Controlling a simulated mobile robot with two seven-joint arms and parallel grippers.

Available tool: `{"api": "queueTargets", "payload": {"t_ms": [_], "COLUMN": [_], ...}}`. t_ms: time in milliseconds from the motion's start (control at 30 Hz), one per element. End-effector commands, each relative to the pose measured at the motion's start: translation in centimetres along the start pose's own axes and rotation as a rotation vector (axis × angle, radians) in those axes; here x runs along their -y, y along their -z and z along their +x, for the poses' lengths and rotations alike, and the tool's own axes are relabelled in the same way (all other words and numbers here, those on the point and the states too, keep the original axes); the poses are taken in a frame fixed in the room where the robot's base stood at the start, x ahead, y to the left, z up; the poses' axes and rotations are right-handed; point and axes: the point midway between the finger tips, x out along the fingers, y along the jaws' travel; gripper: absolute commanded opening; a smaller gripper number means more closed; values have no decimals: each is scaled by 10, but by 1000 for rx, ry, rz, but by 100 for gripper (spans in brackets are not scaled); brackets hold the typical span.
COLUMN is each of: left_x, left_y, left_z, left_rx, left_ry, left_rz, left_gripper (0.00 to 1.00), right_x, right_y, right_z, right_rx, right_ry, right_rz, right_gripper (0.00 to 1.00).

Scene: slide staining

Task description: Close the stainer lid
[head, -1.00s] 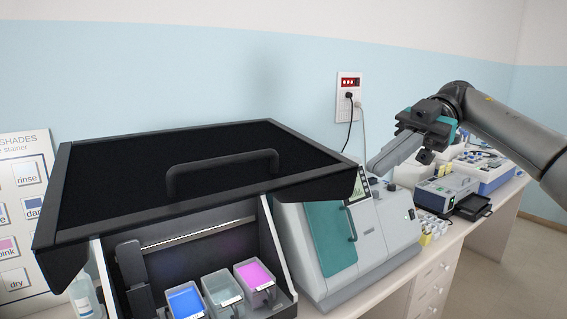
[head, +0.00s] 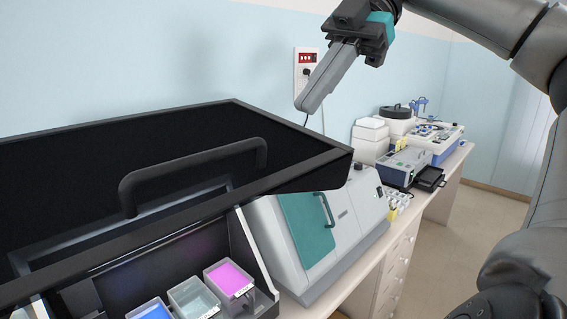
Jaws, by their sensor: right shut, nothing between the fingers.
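The stainer lid (head: 75,158) is a large black panel with a dark frame and a bar handle (head: 195,172). It stands raised and tilted over the stainer, filling the left of the head view. Below it, the stainer's open front shows trays of blue (head: 152,312), greyish (head: 193,296) and pink (head: 230,277) liquid. My right gripper (head: 312,100) is shut and empty, its fingers pointing down and left. It is above and to the right of the lid, apart from the handle. My left gripper is not in view.
A grey machine with a teal door (head: 306,228) stands right of the stainer.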

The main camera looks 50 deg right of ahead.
Motion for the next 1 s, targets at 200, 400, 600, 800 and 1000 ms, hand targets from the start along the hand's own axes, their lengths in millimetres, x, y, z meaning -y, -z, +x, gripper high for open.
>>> {"api": "queueTargets", "payload": {"t_ms": [200,400,600,800,1000], "left_x": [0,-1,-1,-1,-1], "left_y": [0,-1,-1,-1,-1], "left_z": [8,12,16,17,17], "left_rx": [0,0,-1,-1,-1], "left_ry": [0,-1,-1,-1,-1], "left_rz": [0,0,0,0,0], "left_gripper": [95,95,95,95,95], "right_x": [1,0,0,0,0], "right_y": [0,-8,-24,-28,-28], "right_z": [36,65,81,85,85], "right_rx": [-1,-4,-1,-1,-1], "right_ry": [2,0,-1,-1,-1], "right_rz": [-4,-2,-1,-1,-1], "right_gripper": [0,0,0,0,0]}}
